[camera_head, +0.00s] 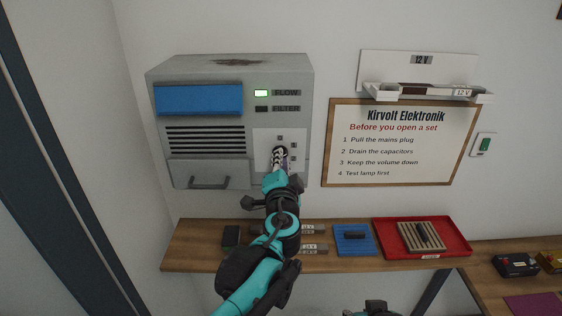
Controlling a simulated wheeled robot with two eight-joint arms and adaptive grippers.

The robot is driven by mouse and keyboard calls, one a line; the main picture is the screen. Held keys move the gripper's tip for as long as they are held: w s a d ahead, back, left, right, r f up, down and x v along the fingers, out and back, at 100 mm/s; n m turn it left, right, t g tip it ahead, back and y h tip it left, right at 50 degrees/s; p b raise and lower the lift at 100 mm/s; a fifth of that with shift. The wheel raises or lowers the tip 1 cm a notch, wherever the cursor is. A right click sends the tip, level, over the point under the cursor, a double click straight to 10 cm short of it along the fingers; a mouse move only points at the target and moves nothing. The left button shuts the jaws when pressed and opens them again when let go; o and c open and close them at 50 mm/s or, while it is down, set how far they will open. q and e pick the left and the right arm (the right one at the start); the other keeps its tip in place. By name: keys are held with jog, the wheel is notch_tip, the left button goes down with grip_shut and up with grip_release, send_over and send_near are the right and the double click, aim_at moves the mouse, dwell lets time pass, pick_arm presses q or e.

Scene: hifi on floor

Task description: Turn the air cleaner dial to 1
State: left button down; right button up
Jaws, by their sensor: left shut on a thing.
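The air cleaner (240,110) is a grey box on the wall, with a blue panel, dark vent slots and a drawer with a handle. Its FLOW lamp (261,94) is lit green; the FILTER lamp (262,109) is dark. My left gripper (279,157) is at the pale dial plate (262,135) on the lower right of the front, shut on the dial. The dial is mostly hidden by the gripper, so its setting cannot be read. Part of my right arm (374,307) shows at the bottom edge; its fingers cannot be made out.
A wooden shelf (200,245) below holds a blue mat (354,240), a red tray (452,249) and small dark parts. A notice board (401,145) and a 12 V rack (420,92) hang to the right. Bare wall lies between cleaner and shelf.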

dwell(0.5)
pick_arm(q)
jog(key=c, duration=1.6)
grip_release()
jog(key=shift+o, duration=0.2)
jog(key=s, duration=1.2)
